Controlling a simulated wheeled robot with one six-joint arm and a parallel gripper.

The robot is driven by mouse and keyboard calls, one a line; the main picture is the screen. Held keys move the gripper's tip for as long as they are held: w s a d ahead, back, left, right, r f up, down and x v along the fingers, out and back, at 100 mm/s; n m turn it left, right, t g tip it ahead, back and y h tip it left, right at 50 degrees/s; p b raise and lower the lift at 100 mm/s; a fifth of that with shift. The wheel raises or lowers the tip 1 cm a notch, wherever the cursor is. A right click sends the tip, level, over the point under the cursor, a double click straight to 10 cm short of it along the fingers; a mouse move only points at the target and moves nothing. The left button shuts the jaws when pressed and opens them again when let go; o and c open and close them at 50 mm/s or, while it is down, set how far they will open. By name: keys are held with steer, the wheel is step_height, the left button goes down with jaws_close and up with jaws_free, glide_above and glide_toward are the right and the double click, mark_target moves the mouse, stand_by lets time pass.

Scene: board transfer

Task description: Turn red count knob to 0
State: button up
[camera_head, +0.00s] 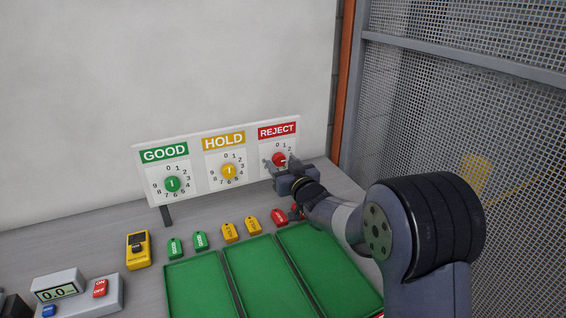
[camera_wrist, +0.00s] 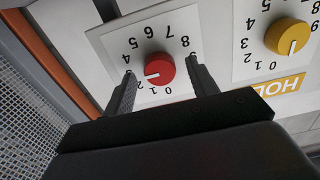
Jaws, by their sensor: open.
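The red count knob (camera_wrist: 159,69) sits on the white dial plate of the REJECT panel (camera_head: 277,131). In the wrist view, which shows the panel upside down, its white pointer mark points left and slightly down, near 2 or 3. The 0 (camera_wrist: 168,90) is printed below the knob there. My gripper (camera_wrist: 160,68) is open, with one finger on each side of the knob and a visible gap on both sides. In the head view my gripper (camera_head: 281,166) is in front of the red knob (camera_head: 279,160) and covers the lower dial.
The yellow HOLD knob (camera_head: 229,171) and green GOOD knob (camera_head: 172,184) are on the same board, left of the red one. Green trays (camera_head: 315,265), several coloured tags and a yellow device (camera_head: 138,250) lie on the bench below. A mesh fence (camera_head: 460,110) stands at the right.

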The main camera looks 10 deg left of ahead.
steer(key=shift+w+a, duration=0.1)
steer(key=shift+w, duration=0.05)
steer(key=shift+c, duration=0.5)
steer(key=c, duration=0.9)
steer(key=shift+o, duration=0.2)
